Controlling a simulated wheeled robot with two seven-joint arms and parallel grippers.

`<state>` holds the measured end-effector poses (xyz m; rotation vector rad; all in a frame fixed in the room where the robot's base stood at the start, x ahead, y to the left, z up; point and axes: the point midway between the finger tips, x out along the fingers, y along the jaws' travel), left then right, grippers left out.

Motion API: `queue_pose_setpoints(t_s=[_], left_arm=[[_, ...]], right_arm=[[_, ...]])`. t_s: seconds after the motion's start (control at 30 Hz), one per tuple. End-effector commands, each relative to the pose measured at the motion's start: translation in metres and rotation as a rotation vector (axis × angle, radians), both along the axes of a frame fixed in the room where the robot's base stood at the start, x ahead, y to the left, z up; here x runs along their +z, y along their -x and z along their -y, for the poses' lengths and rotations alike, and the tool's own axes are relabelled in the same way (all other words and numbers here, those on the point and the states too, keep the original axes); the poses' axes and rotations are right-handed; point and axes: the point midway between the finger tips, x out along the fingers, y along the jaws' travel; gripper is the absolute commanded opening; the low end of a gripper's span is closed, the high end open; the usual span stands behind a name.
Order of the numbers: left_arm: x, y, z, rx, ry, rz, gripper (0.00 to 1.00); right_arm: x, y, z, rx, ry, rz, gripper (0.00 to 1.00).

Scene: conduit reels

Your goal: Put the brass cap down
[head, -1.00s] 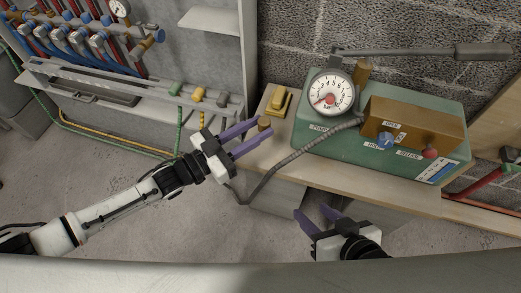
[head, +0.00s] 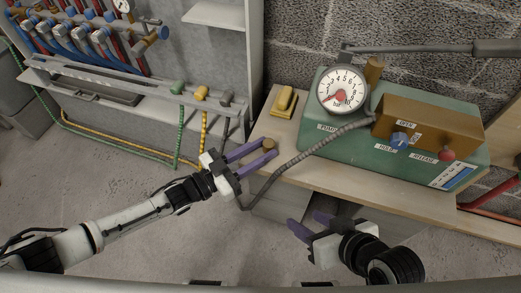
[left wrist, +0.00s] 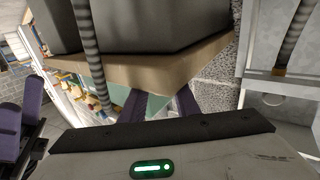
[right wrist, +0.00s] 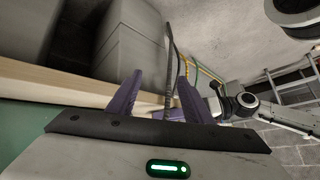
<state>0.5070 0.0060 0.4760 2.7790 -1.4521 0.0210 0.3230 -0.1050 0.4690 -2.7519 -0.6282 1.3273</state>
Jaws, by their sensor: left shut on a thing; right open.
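The brass cap (head: 269,144) is a small brown-gold cylinder between the purple fingertips of my left gripper (head: 267,150). It shows at the front left corner of the wooden bench (head: 345,183); I cannot tell whether it touches the wood. In the left wrist view the fingers (left wrist: 158,108) are partly hidden by the gripper body and I cannot make out the cap. My right gripper (head: 305,221) is open and empty, low in front of the bench; its spread fingers also show in the right wrist view (right wrist: 155,98).
A green pump unit (head: 335,140) with a pressure gauge (head: 342,90) and a brown block (head: 425,122) fills much of the bench. A yellow piece (head: 285,101) stands at its left end. A grey hose (head: 300,160) droops beside my left gripper. A cabinet with pipes (head: 110,45) is at left.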

Motion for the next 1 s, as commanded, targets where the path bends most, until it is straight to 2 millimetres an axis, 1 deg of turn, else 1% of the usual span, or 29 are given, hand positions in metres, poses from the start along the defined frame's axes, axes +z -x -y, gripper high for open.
queue_pose_setpoints(t_s=[0.07,0.1,0.2,0.47,0.57,0.6,0.67,0.77,1.0], left_arm=[[-0.005,0.0,0.0,0.0,0.001,-0.001,0.07],[-0.003,0.0,0.0,0.0,0.001,-0.001,0.33],[-0.003,0.0,0.0,0.0,0.0,-0.001,0.47],[-0.003,0.0,0.0,0.0,0.0,-0.001,0.47],[0.003,0.0,0.0,0.0,-0.001,-0.001,0.47],[0.003,0.002,-0.003,0.001,-0.002,-0.003,0.47],[0.002,0.008,-0.011,0.002,-0.002,-0.004,0.47],[0.002,0.02,-0.029,0.002,-0.004,-0.005,0.47],[0.001,0.05,-0.071,0.001,-0.002,-0.004,0.47]], right_arm=[[-0.001,-0.001,-0.002,0.004,-0.005,0.002,0.46],[0.001,-0.001,-0.002,0.004,-0.006,0.003,0.46],[0.002,-0.001,-0.002,0.004,-0.006,0.003,0.46],[0.002,-0.001,-0.002,0.004,-0.005,0.004,0.46],[0.008,-0.002,-0.001,0.002,-0.001,0.009,0.46],[0.008,-0.003,0.0,0.0,0.004,0.011,0.46],[0.008,-0.004,0.001,-0.006,0.003,0.018,0.46],[0.004,0.002,0.006,-0.031,0.001,0.013,0.46],[0.011,0.003,0.012,-0.065,-0.005,0.042,0.46]])
